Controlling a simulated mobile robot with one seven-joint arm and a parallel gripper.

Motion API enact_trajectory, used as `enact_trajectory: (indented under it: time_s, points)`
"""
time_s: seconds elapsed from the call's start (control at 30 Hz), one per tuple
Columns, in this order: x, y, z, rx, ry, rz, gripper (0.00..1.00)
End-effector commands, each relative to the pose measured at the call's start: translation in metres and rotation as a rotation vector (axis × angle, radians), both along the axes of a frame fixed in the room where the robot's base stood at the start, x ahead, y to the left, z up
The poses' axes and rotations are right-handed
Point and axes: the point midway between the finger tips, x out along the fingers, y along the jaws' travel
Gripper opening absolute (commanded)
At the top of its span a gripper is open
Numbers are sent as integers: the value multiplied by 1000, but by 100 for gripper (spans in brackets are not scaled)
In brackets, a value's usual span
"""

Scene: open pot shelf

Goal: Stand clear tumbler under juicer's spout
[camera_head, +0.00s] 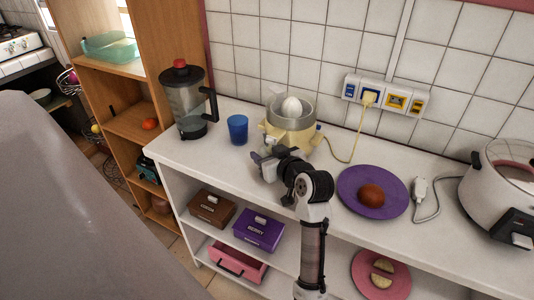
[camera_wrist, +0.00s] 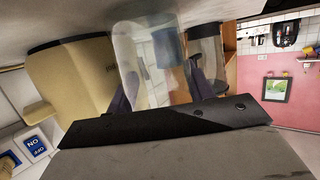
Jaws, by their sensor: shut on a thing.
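The cream juicer (camera_head: 289,133) stands on the white counter, with a grey bowl and pale reamer on top. My gripper (camera_head: 264,160) is at its front left in the head view. In the upside-down wrist view, my gripper (camera_wrist: 161,92) is shut on the clear tumbler (camera_wrist: 133,52), one dark finger on each side. The juicer's body (camera_wrist: 75,78) is close beside the tumbler, to its left there. I cannot tell whether the tumbler touches the counter. The tumbler is not clearly visible in the head view, and I cannot make out the spout.
A blue cup (camera_head: 238,129) stands left of the juicer, and a blender jug (camera_head: 184,100) stands farther left. A purple plate (camera_head: 350,202) with a brown round item lies right of my arm. A white cooker (camera_head: 490,190) is far right. The juicer's cord (camera_head: 351,145) runs to wall sockets.

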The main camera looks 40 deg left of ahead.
Motion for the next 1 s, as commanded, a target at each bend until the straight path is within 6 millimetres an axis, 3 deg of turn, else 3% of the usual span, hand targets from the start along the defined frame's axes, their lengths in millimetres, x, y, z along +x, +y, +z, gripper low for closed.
enact_trajectory:
  time_s: [0.2, 0.23, 0.43, 0.77, 1.0]
  points:
    - [1, 0, -1, -1, 2, -2, 26]
    - [0, 0, -1, -1, 2, -2, 54]
    - [1, -1, -1, -2, 2, -3, 78]
    - [0, -3, -1, -2, 2, -3, 78]
    - [-11, -36, 9, 1, -1, -5, 78]
